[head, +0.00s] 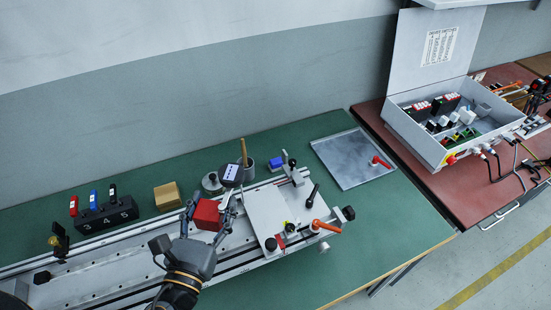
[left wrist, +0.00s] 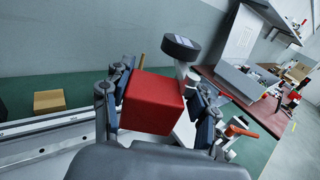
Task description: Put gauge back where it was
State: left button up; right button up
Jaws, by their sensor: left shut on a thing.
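The gauge has a dark round head with a pale display (head: 231,174) and a red block (head: 207,214) beside it. In the left wrist view the round head (left wrist: 180,47) stands behind the red block (left wrist: 153,101) on a light stem; whether the two are joined is hard to tell. My left gripper (head: 209,212) is shut on the red block, with a finger on each side. It is over the metal rail fixture (head: 120,255). Whether the block touches the rail is hidden by the hand. My right gripper is not in view.
A black holder marked 3, 4, 5 (head: 107,216) and a cardboard-coloured block (head: 167,196) stand behind the rail. A plate with an orange lever (head: 325,227) is right of my gripper. A grey tray (head: 350,160) lies farther right. An open electrical box (head: 420,135) is on the red table.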

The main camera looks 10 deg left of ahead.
pick_arm(q)
jog(key=s+d+r+m+g+h, duration=0.1)
jog(key=d+r+m+g+h, duration=0.1)
jog(key=d+m+g+h, duration=0.2)
jog(key=s+d+r+m+g+h, duration=0.1)
jog(key=d+r+m+g+h, duration=0.2)
jog(key=d+m+h, duration=0.4)
jog(key=d+g+h, duration=0.1)
jog(key=d+h, duration=0.3)
jog(key=d, duration=0.1)
jog(key=shift+d+r, duration=0.25)
jog(key=shift+d, duration=0.05)
jog(key=shift+s, duration=0.1)
